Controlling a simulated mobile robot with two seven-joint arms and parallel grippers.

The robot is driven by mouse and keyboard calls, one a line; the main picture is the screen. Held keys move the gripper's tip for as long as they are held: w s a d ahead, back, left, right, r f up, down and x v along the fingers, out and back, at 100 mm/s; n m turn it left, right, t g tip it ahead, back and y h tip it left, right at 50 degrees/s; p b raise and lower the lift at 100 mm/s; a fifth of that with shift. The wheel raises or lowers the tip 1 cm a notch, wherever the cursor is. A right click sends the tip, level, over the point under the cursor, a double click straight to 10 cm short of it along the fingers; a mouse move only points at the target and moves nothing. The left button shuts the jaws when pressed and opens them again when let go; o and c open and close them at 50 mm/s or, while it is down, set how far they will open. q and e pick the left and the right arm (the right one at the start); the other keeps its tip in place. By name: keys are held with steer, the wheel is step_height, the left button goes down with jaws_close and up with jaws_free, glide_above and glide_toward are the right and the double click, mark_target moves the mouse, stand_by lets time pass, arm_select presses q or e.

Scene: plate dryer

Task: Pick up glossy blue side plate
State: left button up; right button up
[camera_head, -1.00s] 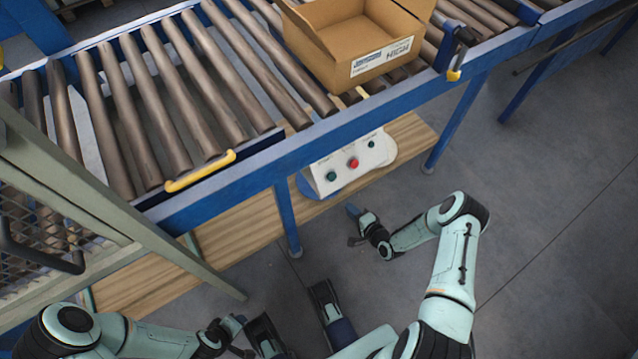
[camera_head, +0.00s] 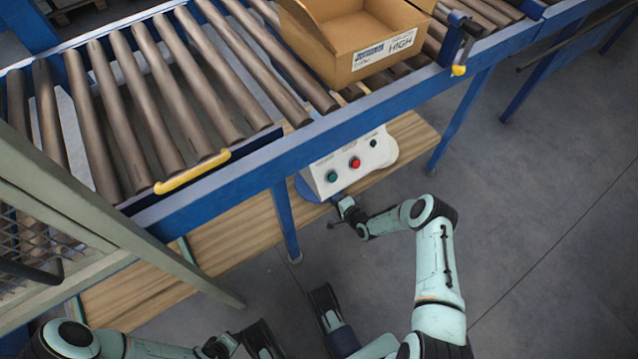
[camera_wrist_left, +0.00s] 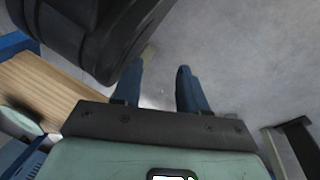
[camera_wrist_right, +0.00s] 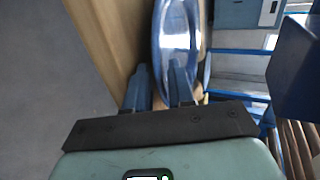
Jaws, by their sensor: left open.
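The glossy blue side plate (camera_wrist_right: 178,32) shows in the right wrist view as a shiny, narrow oval with a blue rim, seen at a steep slant. My right gripper (camera_wrist_right: 158,82) has its fingers apart. The plate's near end shows at and between the fingertips; I cannot tell whether they touch it. My left gripper (camera_wrist_left: 160,78) is open and empty above the floor. In the head view it is at the bottom edge, partly cut off.
A roller conveyor (camera_head: 220,190) with a blue frame runs across the back. A cardboard box (camera_head: 365,45) stands on it. A control panel (camera_head: 352,163) with buttons sits below the frame, above a wooden shelf (camera_head: 220,245). A blue leg (camera_head: 286,220) stands left of my right gripper. The floor at right is clear.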

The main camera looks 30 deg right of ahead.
steer(key=shift+c, duration=0.3)
jaws_close()
steer(key=shift+r, duration=0.15)
steer(key=shift+r, duration=0.1)
